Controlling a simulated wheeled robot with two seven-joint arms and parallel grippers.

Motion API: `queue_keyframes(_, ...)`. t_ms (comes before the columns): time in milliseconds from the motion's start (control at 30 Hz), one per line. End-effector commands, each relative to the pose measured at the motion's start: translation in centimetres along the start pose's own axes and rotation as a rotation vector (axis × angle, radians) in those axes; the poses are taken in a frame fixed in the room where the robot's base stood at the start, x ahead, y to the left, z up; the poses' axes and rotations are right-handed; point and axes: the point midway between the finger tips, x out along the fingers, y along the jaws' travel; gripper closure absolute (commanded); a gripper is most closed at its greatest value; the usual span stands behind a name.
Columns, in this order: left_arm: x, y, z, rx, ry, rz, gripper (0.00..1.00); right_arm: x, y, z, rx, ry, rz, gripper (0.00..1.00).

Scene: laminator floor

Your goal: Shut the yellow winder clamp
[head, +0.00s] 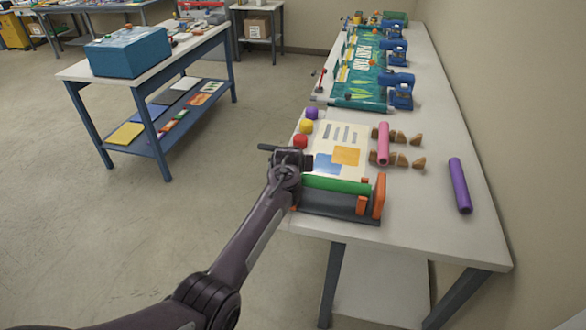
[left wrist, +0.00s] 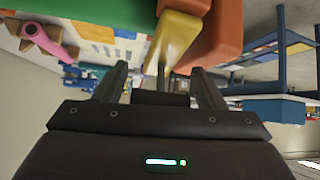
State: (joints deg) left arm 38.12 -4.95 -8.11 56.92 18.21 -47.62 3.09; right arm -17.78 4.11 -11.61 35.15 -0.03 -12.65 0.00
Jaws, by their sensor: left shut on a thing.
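My left gripper (head: 290,157) is at the left end of the small machine with a green roller (head: 335,184) near the table's front edge. In the left wrist view, the yellow winder clamp (left wrist: 176,38) reaches down from beside an orange block (left wrist: 218,38), its lower end between the fingers of my left gripper (left wrist: 160,84). The gripper is shut on the clamp. In the head view the gripper and wrist hide the clamp. I cannot tell how far the clamp is closed. My right gripper is in neither view.
A printed sheet (head: 338,148), a pink roll (head: 383,144) and a purple roll (head: 460,186) lie on the white table (head: 425,215). Another table with a blue box (head: 128,52) stands across open floor.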

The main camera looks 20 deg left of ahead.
Motion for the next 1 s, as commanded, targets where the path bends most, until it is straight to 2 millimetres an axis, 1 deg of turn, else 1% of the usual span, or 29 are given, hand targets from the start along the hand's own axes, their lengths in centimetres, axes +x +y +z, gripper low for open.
queue_keyframes(33, -0.2, 0.1, -0.8, 0.005, -0.018, -0.002, 0.78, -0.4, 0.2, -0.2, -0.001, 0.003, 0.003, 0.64)
queue_keyframes(200, 0.5, 0.2, -0.6, 0.014, -0.122, -0.020, 0.77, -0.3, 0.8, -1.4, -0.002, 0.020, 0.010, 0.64)
queue_keyframes(267, 0.7, 0.1, -0.5, 0.018, -0.155, -0.025, 0.77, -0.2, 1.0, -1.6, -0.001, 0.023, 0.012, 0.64)
queue_keyframes(600, 0.9, 0.1, 0.2, 0.028, -0.260, -0.042, 0.76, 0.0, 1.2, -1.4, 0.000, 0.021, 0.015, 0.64)
queue_keyframes(1000, 1.0, 0.1, 0.6, 0.030, -0.276, -0.044, 0.76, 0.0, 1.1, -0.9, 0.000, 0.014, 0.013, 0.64)
